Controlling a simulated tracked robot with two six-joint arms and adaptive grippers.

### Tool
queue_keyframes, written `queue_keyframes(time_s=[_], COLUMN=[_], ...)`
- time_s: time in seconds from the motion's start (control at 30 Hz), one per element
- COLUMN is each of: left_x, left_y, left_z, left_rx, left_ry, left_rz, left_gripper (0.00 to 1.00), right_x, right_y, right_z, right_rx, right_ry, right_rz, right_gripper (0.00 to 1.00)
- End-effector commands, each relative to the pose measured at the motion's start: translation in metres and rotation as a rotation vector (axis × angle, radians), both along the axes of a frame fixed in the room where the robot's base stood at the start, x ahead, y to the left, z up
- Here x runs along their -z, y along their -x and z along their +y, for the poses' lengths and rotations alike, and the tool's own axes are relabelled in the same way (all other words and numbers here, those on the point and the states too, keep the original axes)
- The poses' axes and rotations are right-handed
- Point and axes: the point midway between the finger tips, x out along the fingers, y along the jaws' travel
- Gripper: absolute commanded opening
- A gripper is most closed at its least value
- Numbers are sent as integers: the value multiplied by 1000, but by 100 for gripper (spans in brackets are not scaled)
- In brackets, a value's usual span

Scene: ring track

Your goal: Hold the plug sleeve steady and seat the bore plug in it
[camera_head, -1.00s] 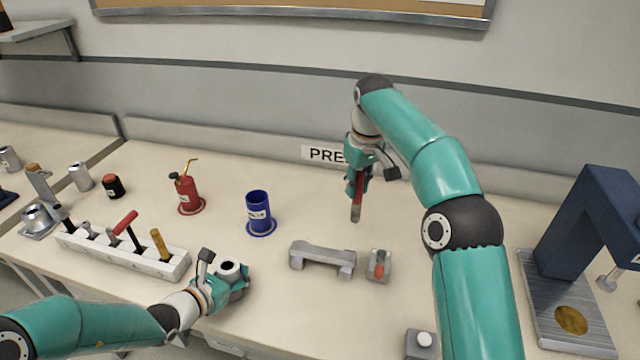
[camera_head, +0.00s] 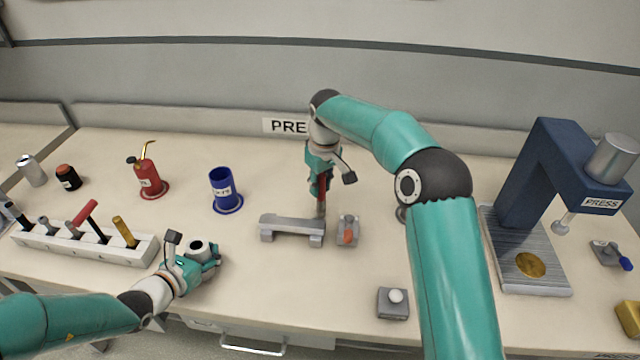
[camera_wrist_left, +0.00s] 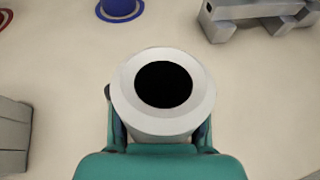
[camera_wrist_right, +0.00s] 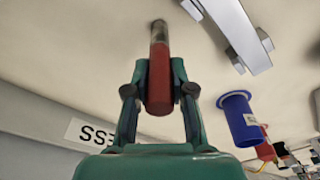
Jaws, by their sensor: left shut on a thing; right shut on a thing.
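The plug sleeve (camera_head: 196,246) is a pale grey cylinder with a dark round bore. My left gripper (camera_head: 192,263) is shut on it at the front of the bench. In the left wrist view the sleeve (camera_wrist_left: 163,125) stands between the fingers, its empty bore facing the camera. The bore plug (camera_head: 321,202) has a red handle and a grey metal end. My right gripper (camera_head: 321,180) is shut on the red handle, the metal end pointing down. The plug (camera_wrist_right: 159,80) also shows in the right wrist view. It is apart from the sleeve, to the right and further back.
A grey bridge-shaped block (camera_head: 290,227) and a small grey holder (camera_head: 347,232) with an orange part stand near the plug. A blue cup (camera_head: 224,188), red oil can (camera_head: 149,178) and white tool rack (camera_head: 85,246) are left. A blue press (camera_head: 540,180) stands right.

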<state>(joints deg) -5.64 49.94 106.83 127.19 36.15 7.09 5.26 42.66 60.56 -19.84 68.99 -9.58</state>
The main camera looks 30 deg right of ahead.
Motion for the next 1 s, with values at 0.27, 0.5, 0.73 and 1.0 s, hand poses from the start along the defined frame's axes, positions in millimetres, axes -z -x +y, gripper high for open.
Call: queue_keyframes(time_s=[0.27, 0.5, 0.73, 1.0], left_x=[0, 0, 0, 0], left_y=[0, 0, 0, 0], left_z=[0, 0, 0, 0], left_rx=[0, 0, 0, 0], left_ry=[0, 0, 0, 0], left_rz=[0, 0, 0, 0], left_gripper=[0, 0, 0, 0], right_x=[2, 1, -9, -56], right_y=[0, 0, 0, 5], right_z=[0, 0, 0, 0], right_rx=[0, 0, 0, 1], right_ry=[0, 0, 0, -1], right_rz=[0, 0, -4, -6], right_gripper=[46, 48, 48, 48])
